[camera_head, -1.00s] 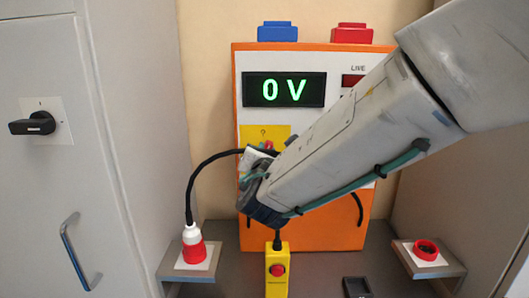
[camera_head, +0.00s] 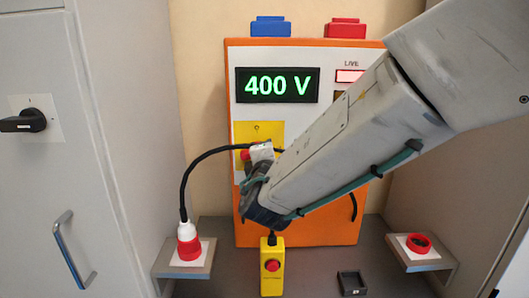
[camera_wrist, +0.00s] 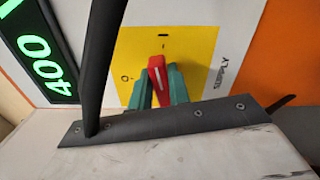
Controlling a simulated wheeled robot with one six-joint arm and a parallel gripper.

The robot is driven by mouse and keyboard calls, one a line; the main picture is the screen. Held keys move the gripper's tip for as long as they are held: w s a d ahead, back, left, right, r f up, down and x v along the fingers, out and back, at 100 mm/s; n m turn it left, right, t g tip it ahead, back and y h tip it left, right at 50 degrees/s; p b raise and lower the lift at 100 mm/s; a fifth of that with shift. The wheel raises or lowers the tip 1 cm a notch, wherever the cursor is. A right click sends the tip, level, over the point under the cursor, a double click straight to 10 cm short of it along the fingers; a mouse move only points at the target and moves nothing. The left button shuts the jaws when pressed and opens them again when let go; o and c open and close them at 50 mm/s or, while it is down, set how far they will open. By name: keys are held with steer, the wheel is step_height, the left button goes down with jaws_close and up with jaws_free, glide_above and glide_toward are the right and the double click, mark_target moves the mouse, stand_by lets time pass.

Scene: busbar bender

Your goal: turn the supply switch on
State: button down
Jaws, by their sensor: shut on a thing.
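The supply switch is a red handle (camera_wrist: 157,76) on a yellow plate (camera_wrist: 194,52) lettered SUPPLY. In the wrist view, the handle points toward the bar mark at the plate's top edge, away from the round mark at left. My gripper (camera_wrist: 160,86) is shut on the handle, with a green finger on each side. In the head view, my gripper (camera_head: 256,172) is in front of the yellow plate (camera_head: 258,131) and hides much of the switch. The display (camera_head: 278,85) above reads 400 V, and the LIVE lamp (camera_head: 350,76) is lit.
A black cable arches from my gripper's area to a red and white plug (camera_head: 188,241) on the left shelf. A yellow button box (camera_head: 272,281) stands below, beside a small black tray (camera_head: 352,284). A red socket (camera_head: 418,244) sits on the right shelf.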

steer(key=shift+f+m, duration=0.15)
steer(key=shift+m, duration=0.95)
steer(key=c, duration=1.3)
jaws_free()
steer(key=s, duration=0.7)
steer(key=shift+s+a, duration=0.1)
steer(key=shift+s, duration=0.3)
